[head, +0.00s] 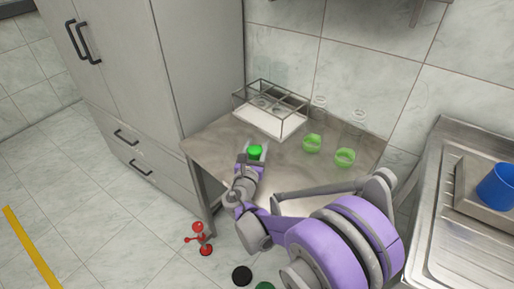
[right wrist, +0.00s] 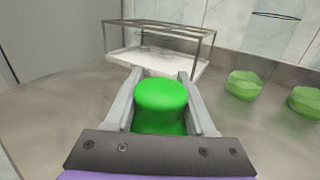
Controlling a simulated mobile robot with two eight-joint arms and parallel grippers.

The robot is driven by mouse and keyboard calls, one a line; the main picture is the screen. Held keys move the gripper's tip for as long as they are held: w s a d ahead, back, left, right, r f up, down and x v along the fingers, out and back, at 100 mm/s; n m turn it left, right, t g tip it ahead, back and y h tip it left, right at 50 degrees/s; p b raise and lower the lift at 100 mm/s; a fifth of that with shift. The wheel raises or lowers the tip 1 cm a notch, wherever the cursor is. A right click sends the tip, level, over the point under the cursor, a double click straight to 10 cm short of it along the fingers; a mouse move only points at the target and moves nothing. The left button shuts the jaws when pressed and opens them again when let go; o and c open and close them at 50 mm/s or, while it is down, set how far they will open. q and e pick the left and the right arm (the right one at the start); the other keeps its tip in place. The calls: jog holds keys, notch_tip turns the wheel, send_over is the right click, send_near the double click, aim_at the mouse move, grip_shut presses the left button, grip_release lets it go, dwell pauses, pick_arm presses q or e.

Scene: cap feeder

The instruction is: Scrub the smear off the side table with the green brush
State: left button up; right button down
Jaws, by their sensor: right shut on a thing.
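My right gripper (head: 256,155) is shut on the bright green brush (head: 255,151), over the left part of the side table (head: 210,147). In the right wrist view the brush (right wrist: 161,100) stands between the two fingers, its rounded top showing. Its underside is hidden, so I cannot tell whether it touches the tabletop. The tabletop is grey-brown with mottled darker patches; I cannot pick out the smear for certain. My left gripper is not in view.
A wire-framed tray (head: 250,115) stands at the back of the table. A tall grey cabinet (head: 200,60) borders the left side. A steel sink unit with a blue cup (head: 497,186) is at right. A red object (head: 200,238) is on the floor.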

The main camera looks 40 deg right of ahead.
jog(key=shift+w+a+r+p, duration=0.15)
jog(key=shift+r+p, duration=0.1)
jog(key=shift+r, duration=0.35)
jog(key=shift+w+d+r+p, duration=0.1)
jog(key=shift+r+p, duration=0.15)
jog(key=shift+r, duration=0.35)
jog(key=shift+s+r+p, duration=0.1)
jog(key=shift+r+p, duration=1.45)
jog(key=shift+r, duration=0.7)
